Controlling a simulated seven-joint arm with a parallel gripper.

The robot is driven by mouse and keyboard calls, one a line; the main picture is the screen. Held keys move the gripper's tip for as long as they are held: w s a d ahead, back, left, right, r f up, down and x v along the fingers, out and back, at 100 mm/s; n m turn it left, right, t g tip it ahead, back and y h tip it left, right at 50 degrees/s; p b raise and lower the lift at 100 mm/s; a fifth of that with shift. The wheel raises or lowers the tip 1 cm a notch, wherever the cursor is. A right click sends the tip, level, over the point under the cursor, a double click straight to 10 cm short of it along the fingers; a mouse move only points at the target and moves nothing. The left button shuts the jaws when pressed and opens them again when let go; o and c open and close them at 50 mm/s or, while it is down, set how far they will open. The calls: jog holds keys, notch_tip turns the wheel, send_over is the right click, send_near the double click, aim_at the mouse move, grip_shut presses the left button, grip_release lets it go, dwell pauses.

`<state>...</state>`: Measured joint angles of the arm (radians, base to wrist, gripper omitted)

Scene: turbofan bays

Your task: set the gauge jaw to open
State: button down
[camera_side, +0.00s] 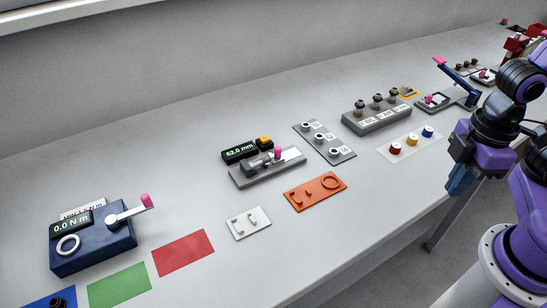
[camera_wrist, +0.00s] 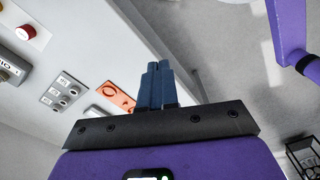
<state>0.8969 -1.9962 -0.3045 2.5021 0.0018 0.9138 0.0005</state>
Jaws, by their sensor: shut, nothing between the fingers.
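The gauge (camera_side: 267,168) is a grey block in the middle of the bench in the side view, with a metal sliding jaw and a pink knob (camera_side: 278,153) on it. Its black display (camera_side: 239,152) behind the block reads 62.0 mm, and a yellow button (camera_side: 264,141) sits beside the display. My gripper (camera_side: 456,193) has blue fingers and hangs at the right, near the bench's front edge, well apart from the gauge. In the wrist view the fingers (camera_wrist: 158,66) are together and empty. I cannot make out the gauge in the wrist view.
An orange plate (camera_side: 315,191) and a white plate (camera_side: 248,223) lie in front of the gauge. A grey panel with rings (camera_side: 325,142) is right of it. A blue torque box (camera_side: 92,240) stands at left. A strip with coloured knobs (camera_side: 411,146) lies nearest my gripper.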

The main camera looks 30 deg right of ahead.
dwell(0.3)
jog(key=c, duration=1.6)
grip_release()
jog(key=o, duration=0.6)
jog(key=shift+w+a+r, duration=0.1)
jog(key=shift+w+a, duration=0.15)
jog(key=r+n, duration=0.2)
send_over(278, 147)
notch_tip(278, 147, down, 17)
jog(key=shift+a+r, duration=0.1)
jog(key=shift+c, duration=0.4)
